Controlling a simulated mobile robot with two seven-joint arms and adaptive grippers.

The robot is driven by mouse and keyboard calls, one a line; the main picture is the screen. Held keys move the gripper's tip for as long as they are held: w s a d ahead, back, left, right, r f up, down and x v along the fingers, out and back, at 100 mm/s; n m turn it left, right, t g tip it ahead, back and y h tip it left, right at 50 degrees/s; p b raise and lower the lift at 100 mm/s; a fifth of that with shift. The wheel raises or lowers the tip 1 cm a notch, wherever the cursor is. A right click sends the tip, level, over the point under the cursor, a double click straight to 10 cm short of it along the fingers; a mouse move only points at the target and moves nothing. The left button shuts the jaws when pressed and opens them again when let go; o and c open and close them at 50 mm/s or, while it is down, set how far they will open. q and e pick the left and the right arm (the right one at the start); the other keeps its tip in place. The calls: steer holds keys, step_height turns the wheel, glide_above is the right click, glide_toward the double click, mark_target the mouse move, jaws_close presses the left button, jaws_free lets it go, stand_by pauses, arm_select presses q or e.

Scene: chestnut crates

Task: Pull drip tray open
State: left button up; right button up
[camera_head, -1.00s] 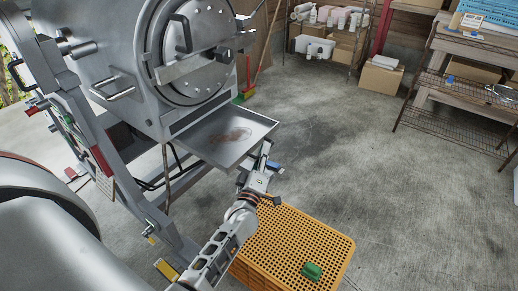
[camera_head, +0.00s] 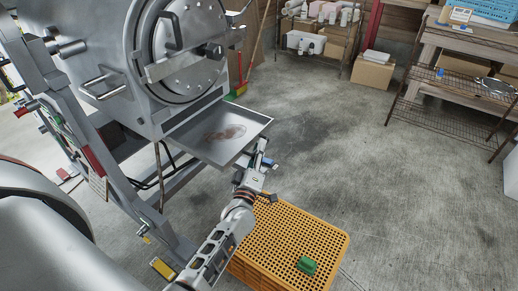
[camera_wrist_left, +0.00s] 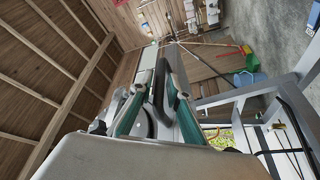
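The drip tray (camera_head: 205,147) is a shallow grey metal tray with a brownish stain inside. It sticks out from beneath the round door of the steel machine (camera_head: 115,62). My left gripper (camera_head: 259,158) is at the tray's front right edge in the head view, with its fingers pointing up at the rim. The finger pads partly hide the contact. My right gripper is in neither view.
Wire shelving (camera_head: 440,105) is at the right, and a cardboard box (camera_head: 371,72) is at the back. The concrete floor between is clear.

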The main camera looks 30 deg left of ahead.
arm_select(q)
steer(key=v, duration=1.2)
steer(key=shift+d, duration=0.15)
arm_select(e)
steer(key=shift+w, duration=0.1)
arm_select(q)
steer(key=s+d+f+m+g+h+p, duration=0.2)
steer(key=s+d+f+m+g+h, duration=0.2)
steer(key=s+m, duration=0.5)
steer(key=s+d+f+m+g+h+p, duration=0.3)
steer(key=s+d+f+m+g, duration=0.2)
steer(key=s+m, duration=0.5)
step_height(320, 180, down, 2)
steer(key=s+d, duration=0.1)
steer(key=s, duration=0.2)
steer(key=shift+d+h+p, duration=0.15)
steer(key=shift+h+p, duration=0.15)
steer(key=shift+h, duration=0.1)
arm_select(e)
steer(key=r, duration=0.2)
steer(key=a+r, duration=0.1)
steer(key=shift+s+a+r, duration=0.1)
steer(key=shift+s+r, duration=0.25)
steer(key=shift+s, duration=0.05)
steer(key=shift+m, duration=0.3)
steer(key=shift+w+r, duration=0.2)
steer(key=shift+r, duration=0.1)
